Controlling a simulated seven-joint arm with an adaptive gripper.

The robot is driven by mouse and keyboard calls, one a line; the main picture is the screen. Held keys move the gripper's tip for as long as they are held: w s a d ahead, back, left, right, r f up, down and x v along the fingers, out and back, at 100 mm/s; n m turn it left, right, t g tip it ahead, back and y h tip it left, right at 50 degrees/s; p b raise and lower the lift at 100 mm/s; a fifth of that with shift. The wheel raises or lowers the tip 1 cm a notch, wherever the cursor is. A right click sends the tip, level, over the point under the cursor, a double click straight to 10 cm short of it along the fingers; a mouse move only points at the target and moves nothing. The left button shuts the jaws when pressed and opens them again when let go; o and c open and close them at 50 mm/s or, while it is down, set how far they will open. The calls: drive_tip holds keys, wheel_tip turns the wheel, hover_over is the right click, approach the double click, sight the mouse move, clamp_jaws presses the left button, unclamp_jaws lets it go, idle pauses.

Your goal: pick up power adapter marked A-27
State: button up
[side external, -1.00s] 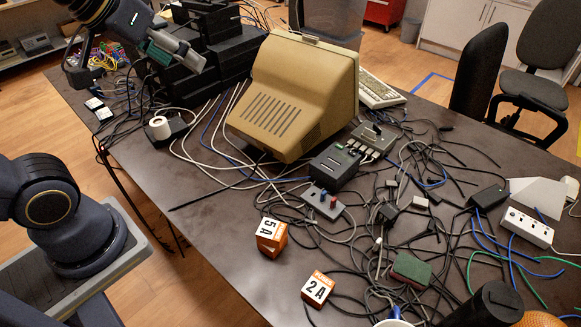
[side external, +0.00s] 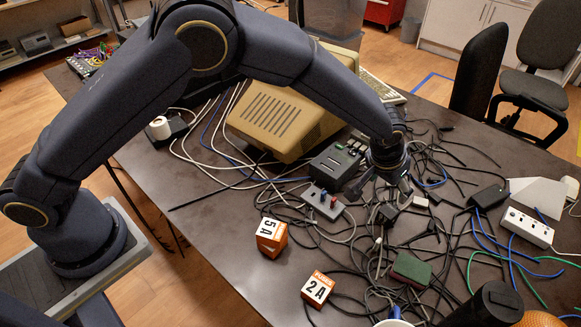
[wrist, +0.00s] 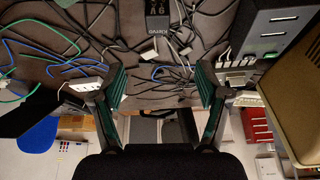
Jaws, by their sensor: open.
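A small dark box (wrist: 158,17) with pale lettering shows at the top middle of the wrist view. It looks like a power adapter, but I cannot read A-27 on it for certain. In the side view, a small black adapter (side external: 387,213) lies among cables just in front of my gripper (side external: 382,188); I cannot tell its marking. My gripper is open and points down over the cluttered table. In the wrist view its two fingers (wrist: 162,84) stand wide apart with nothing held, and the dark box lies beyond the fingertips.
A black unit (side external: 335,166), a grey switch box (side external: 325,203) and a beige monitor (side external: 272,112) stand left of my gripper. Tangled cables cover the table's right side. Orange-white cubes (side external: 318,289) and a white power strip (side external: 527,228) lie nearby. The table's front left is clear.

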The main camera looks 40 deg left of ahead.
approach(390, 210)
drive_tip(key=x, duration=0.5)
drive_tip(key=shift+s+d+f, duration=0.15)
drive_tip(key=shift+d+f, duration=0.05)
drive_tip(key=shift+f, duration=0.1)
drive_tip(key=shift+a+x, duration=0.2)
drive_tip(key=shift+x, duration=2.75)
drive_tip(key=c, duration=1.3)
drive_tip(key=shift+r, duration=0.1)
drive_tip(key=shift+c, duration=0.3)
drive_tip(key=shift+r, duration=0.1)
